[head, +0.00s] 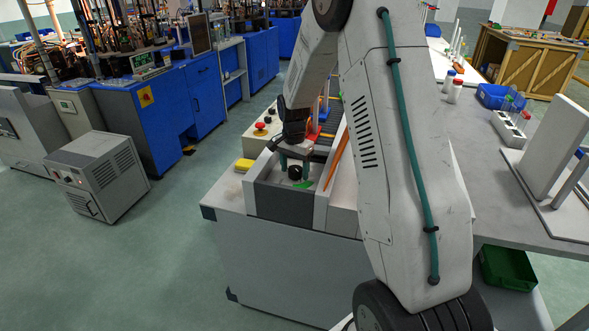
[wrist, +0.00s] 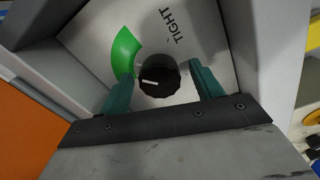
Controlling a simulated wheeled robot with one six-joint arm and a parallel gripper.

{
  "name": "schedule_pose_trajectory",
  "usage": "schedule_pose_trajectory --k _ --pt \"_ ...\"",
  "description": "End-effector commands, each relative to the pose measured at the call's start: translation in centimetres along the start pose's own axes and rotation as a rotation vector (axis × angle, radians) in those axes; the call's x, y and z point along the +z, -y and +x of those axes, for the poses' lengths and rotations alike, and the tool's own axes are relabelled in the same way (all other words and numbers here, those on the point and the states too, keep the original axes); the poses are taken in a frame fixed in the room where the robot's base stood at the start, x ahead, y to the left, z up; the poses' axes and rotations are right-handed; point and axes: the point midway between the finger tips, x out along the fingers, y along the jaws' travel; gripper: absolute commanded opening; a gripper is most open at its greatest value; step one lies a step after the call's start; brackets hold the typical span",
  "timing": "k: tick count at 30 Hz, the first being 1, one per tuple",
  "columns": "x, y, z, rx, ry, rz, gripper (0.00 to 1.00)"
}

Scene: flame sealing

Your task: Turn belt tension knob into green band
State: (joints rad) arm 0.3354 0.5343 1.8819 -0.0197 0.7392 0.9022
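The black belt tension knob (wrist: 160,80) sits on a light panel in the wrist view. Its white pointer line points left, slightly below the lower end of the green band (wrist: 125,50). The green band curves up and left of the knob, and its lower end meets my left finger. The word TIGHT is printed above the knob. My gripper (wrist: 161,73) has its two teal fingers spread, one on each side of the knob; I cannot tell whether they touch it. In the head view the knob (head: 295,173) shows under my gripper, with a bit of green band (head: 303,185) beside it.
Grey walls (head: 283,205) of the machine rise around the recessed panel. An orange strip (head: 336,158) lies along the right side. A workbench (head: 480,190) stands at the right.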

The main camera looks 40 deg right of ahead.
Motion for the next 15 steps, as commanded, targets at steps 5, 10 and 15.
schedule_pose_trajectory --k 5,10,15 --pt "0.0 0.0 0.1 0.001 0.001 0.0 0.65" --pt "0.0 0.0 -0.9 -0.001 -0.001 0.0 0.65" --pt "0.0 0.0 -3.8 -0.002 -0.002 0.0 0.65"
